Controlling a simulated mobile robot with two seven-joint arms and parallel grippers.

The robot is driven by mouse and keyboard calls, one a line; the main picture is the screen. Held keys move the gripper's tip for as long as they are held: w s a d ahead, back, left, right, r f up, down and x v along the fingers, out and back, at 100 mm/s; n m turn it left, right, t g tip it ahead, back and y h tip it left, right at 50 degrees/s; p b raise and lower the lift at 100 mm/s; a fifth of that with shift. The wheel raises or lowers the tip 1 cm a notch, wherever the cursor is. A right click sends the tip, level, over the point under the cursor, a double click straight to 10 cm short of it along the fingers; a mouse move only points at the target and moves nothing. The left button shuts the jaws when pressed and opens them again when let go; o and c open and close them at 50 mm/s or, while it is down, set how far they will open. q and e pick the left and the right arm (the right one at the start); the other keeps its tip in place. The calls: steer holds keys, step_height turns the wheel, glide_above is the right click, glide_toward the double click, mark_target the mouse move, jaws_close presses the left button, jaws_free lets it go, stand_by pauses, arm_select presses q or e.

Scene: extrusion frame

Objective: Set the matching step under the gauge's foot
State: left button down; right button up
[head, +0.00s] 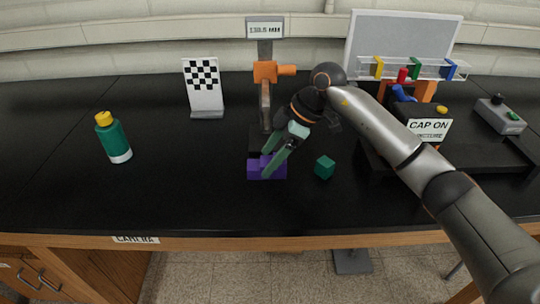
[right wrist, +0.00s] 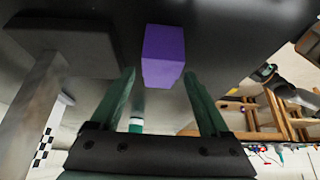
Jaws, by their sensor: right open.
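The gauge stand has an upright post (head: 265,105) with an orange clamp (head: 268,72) and a small sign on top (head: 265,29), its digits too small to read surely. Its dark base (head: 257,139) sits on the bench, partly hidden by my arm. A purple stepped block (head: 254,172) lies just in front of the base. My right gripper (head: 270,167) is open over it. In the right wrist view the purple block (right wrist: 163,55) shows between and just beyond the open fingertips (right wrist: 160,75), with the post (right wrist: 35,105) at left. My left gripper is out of view.
A teal cube (head: 324,168) lies right of the purple block. A green bottle (head: 113,138) and checkered plate (head: 203,87) stand left. A black tray (head: 377,161) and rack (head: 413,68) with coloured pieces are right. The front middle of the bench is clear.

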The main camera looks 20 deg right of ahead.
steer(key=v, duration=1.2)
